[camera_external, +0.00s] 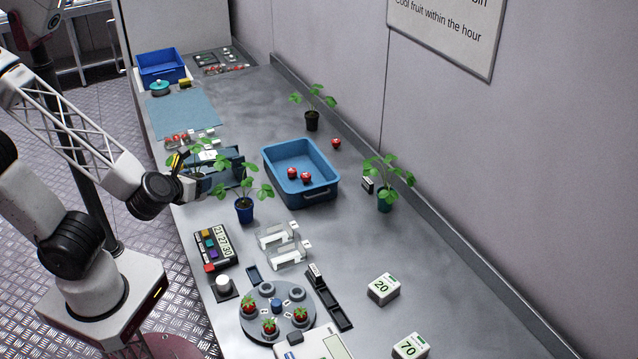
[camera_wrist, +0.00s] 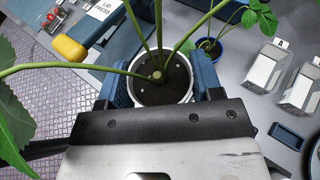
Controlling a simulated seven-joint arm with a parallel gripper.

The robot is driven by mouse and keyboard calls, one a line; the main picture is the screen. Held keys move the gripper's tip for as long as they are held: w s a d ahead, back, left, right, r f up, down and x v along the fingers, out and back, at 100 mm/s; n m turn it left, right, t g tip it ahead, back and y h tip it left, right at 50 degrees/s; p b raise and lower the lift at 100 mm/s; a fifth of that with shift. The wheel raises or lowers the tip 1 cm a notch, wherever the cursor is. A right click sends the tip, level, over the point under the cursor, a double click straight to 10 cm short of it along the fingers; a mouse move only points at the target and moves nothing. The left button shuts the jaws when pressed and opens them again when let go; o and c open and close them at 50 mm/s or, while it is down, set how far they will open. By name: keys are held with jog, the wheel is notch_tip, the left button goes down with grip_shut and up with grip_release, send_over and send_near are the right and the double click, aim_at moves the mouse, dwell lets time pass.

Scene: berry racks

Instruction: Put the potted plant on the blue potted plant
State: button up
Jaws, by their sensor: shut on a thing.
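My gripper (camera_wrist: 162,85) is shut on a potted plant with a pale pot (camera_wrist: 187,96), dark soil and long green stems. The pot sits between the two blue fingers in the wrist view. In the external view my gripper (camera_external: 195,186) is at the bench's left side, and the held pot is mostly hidden there. The blue potted plant (camera_external: 244,213) stands upright on the bench just right of my gripper. Its blue pot (camera_wrist: 209,54) also shows in the wrist view, beyond the right finger and apart from the held pot.
A blue crate (camera_external: 318,192) with red fruits stands behind the blue potted plant. A black-potted plant (camera_external: 312,123) and a teal-potted plant (camera_external: 384,204) stand toward the wall. Clear racks (camera_external: 283,246), a timer (camera_external: 214,247) and a round fruit holder (camera_external: 262,327) lie nearer.

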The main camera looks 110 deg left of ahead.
jog(key=shift+s+d+f, duration=0.2)
jog(key=shift+s, duration=0.5)
jog(key=shift+s+d+f, duration=0.15)
jog(key=shift+s+f, duration=0.05)
jog(key=shift+s, duration=0.45)
jog(key=shift+s+d+f, duration=0.2)
jog(key=shift+s, duration=0.5)
jog(key=shift+w, duration=0.1)
send_over(244, 203)
jog(key=shift+f, duration=0.75)
jog(key=shift+f, duration=1.75)
jog(key=shift+f, duration=0.2)
jog(key=o, duration=1)
jog(key=shift+c, duration=0.2)
